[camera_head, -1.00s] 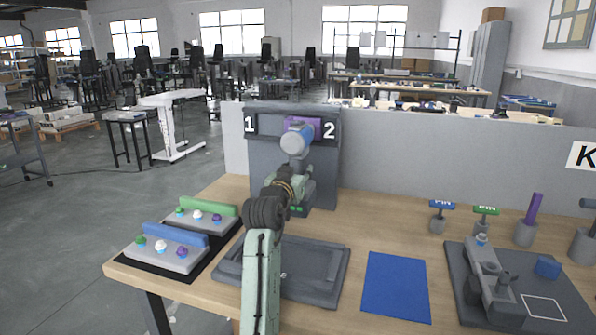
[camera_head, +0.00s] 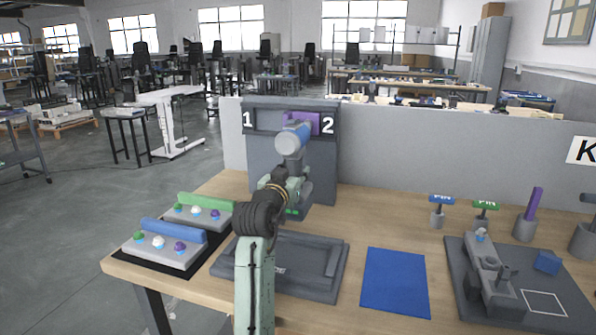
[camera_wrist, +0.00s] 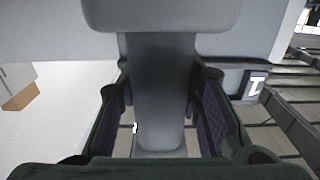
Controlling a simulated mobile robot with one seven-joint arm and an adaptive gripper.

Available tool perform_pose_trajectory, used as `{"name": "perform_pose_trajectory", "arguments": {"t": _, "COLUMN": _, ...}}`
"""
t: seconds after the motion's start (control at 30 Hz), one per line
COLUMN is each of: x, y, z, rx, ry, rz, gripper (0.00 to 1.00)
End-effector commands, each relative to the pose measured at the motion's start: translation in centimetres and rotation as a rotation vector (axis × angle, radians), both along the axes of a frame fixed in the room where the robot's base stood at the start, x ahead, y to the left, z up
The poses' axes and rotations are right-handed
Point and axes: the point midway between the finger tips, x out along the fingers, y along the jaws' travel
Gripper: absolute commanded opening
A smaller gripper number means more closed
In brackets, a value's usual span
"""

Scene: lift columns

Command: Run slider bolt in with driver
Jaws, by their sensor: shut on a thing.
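The grey panel (camera_head: 262,165) stands upright at the back of the bench, with a dark slot band marked 1 and 2. A purple slider block (camera_head: 314,122) shows in the band beside the 2, partly hidden by the tool. In the wrist view the driver's grey shaft (camera_wrist: 160,90) lies between my two dark fingers. The driver's working end and the bolt are hidden; I cannot tell whether they touch.
Left of my arm are racks with a green bar (camera_head: 206,203) and a blue bar (camera_head: 173,231). A dark tray (camera_head: 322,288) lies under my arm. Right are a blue mat (camera_head: 395,283), a grey fixture (camera_head: 481,316), PIN-marked posts and a purple stick (camera_head: 533,201).

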Motion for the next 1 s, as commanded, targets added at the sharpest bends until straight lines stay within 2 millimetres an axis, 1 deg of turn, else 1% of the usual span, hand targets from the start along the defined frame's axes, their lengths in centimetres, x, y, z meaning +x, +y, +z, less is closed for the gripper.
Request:
{"name": "perform_pose_trajectory", "arguments": {"t": 0.03, "x": -0.3, "y": 0.2, "z": 0.3, "rx": -0.001, "ry": -0.007, "rz": 0.001, "gripper": 0.0}}
{"name": "perform_pose_trajectory", "arguments": {"t": 0.2, "x": -0.9, "y": 0.4, "z": 0.4, "rx": -0.002, "ry": -0.008, "rz": 0.002, "gripper": 0.0}}
{"name": "perform_pose_trajectory", "arguments": {"t": 0.6, "x": -1.2, "y": 0.5, "z": 0.4, "rx": -0.002, "ry": -0.008, "rz": 0.002, "gripper": 0.0}}
{"name": "perform_pose_trajectory", "arguments": {"t": 1.0, "x": -4.2, "y": 1.5, "z": 0.3, "rx": -0.002, "ry": -0.008, "rz": 0.003, "gripper": 0.0}}
